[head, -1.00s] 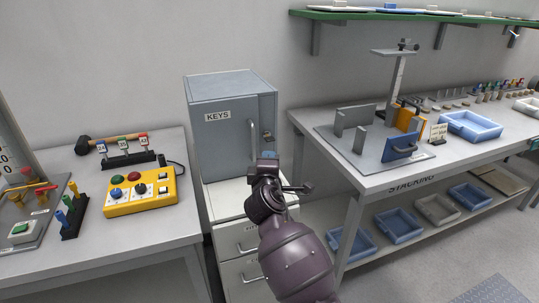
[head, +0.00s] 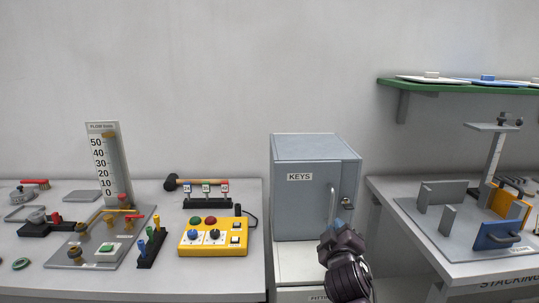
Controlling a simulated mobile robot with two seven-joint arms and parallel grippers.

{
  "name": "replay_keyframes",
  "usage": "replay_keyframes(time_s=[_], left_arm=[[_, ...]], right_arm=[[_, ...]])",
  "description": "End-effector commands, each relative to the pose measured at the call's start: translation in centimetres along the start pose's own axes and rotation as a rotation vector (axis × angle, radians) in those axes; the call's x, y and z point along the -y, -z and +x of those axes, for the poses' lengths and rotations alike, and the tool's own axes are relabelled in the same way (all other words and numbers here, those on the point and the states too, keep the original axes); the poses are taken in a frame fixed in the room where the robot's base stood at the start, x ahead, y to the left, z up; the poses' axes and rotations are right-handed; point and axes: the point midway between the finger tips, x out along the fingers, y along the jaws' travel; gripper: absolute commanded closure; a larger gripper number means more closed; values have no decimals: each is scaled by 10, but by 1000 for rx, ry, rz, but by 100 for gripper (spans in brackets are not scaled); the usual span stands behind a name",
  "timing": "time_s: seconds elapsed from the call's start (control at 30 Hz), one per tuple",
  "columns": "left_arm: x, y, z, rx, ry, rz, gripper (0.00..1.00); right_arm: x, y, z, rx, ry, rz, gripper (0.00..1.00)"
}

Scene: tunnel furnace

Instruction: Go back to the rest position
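My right gripper (head: 338,232) shows at the lower right of the middle in the head view, with its dark wrist below it. It is in front of the lower right part of the grey KEYS cabinet (head: 300,210), below the door handle. From this angle its fingers are too small and turned away to tell whether they are open or shut. The cabinet door looks closed. My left gripper is not in view.
The left table (head: 220,278) carries a yellow control box (head: 212,238), a flow gauge (head: 107,165), a hammer (head: 195,182) and a valve board.

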Motion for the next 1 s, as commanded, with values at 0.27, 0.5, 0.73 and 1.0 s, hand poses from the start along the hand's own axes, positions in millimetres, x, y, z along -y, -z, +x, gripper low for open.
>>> replay_keyframes(time_s=[0.27, 0.5, 0.73, 1.0], left_arm=[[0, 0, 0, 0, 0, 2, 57], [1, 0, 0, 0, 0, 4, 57], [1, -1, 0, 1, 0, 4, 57], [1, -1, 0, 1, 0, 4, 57]], right_arm=[[33, -64, -58, -7, 138, 378, 83], [65, -135, -135, 82, 248, 633, 83], [89, -200, -220, 222, 322, 744, 83], [110, -268, -320, 420, 381, 728, 83]])
